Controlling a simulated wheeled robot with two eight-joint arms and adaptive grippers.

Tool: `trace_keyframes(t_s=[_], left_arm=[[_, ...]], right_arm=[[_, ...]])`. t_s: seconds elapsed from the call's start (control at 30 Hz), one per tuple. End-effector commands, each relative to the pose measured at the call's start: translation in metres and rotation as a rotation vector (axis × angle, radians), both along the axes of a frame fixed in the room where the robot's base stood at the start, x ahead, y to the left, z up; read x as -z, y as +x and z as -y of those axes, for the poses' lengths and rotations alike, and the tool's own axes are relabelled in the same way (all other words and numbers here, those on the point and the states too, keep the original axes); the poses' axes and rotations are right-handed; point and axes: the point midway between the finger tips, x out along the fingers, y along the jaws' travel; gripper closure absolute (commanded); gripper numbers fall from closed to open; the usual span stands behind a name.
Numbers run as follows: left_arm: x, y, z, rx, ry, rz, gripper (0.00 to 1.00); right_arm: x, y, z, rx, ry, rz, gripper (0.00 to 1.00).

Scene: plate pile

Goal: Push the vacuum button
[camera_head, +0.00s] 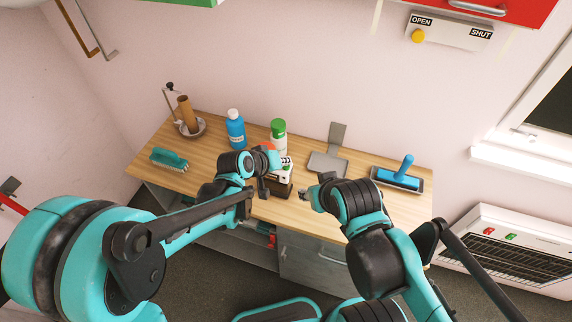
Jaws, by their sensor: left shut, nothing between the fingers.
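A small white device with green and dark marks (286,169) stands on a dark brown block (279,188) near the front edge of the wooden counter. I cannot make out for certain which part of it is a vacuum button. My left gripper (263,188) is shut and empty, just left of the brown block. My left wrist hides part of the device's left side, and I cannot tell whether they touch. My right gripper (304,194) is over the counter, a little right of the block; its fingers are too small to read.
A wall panel marked OPEN and SHUT (455,35) has a yellow knob (418,36).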

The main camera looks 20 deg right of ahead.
Motion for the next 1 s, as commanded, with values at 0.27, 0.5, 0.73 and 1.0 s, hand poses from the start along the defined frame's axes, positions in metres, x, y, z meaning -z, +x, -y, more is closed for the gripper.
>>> trace_keyframes(t_s=[0.27, 0.5, 0.73, 1.0], left_arm=[[0.003, 0.0, 0.0, 0.0, 0.0, 0.0, 1.0], [-0.005, 0.0, 0.0, 0.0, 0.0, 0.0, 1.0], [-0.01, 0.0, 0.0, 0.0, 0.0, 0.0, 1.0], [-0.013, 0.0, 0.0, 0.0, 0.0, 0.0, 1.0]], right_arm=[[0.003, 0.0, 0.0, 0.0, 0.0, 0.0, 0.6], [-0.002, 0.0, 0.0, 0.0, 0.0, 0.0, 0.6], [-0.006, 0.0, 0.0, 0.0, 0.0, 0.0, 0.6], [-0.007, 0.0, 0.0, 0.0, 0.0, 0.0, 0.6]])
